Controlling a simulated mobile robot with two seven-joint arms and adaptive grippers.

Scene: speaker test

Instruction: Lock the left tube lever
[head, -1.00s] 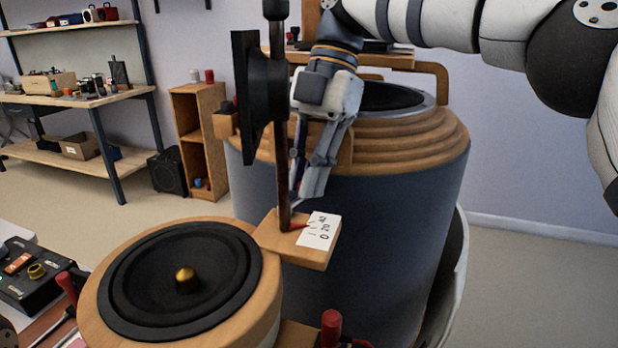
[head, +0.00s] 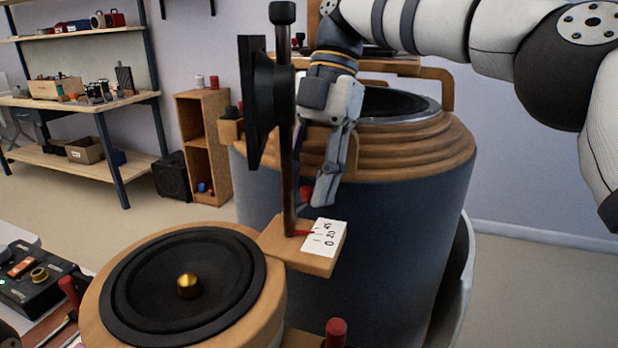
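My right gripper (head: 324,192) points down beside the large dark drum (head: 400,220), behind a dark upright post (head: 288,140). Its fingers look close together, but the post hides part of them and their gap cannot be judged. A small red knob (head: 305,194) shows right by the fingertips; I cannot tell whether they touch it. One red-handled lever (head: 69,291) stands at the left of the round speaker stand, and another red handle (head: 336,331) is at the bottom edge. I cannot tell which one is the left tube lever. My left gripper is not in view.
The speaker stand (head: 105,320) with a black cone (head: 215,255) fills the front. The post, bearing a black speaker (head: 258,100), rises from a wooden block with a white scale card (head: 325,238). A black control box (head: 40,280) is at left. Floor at right is clear.

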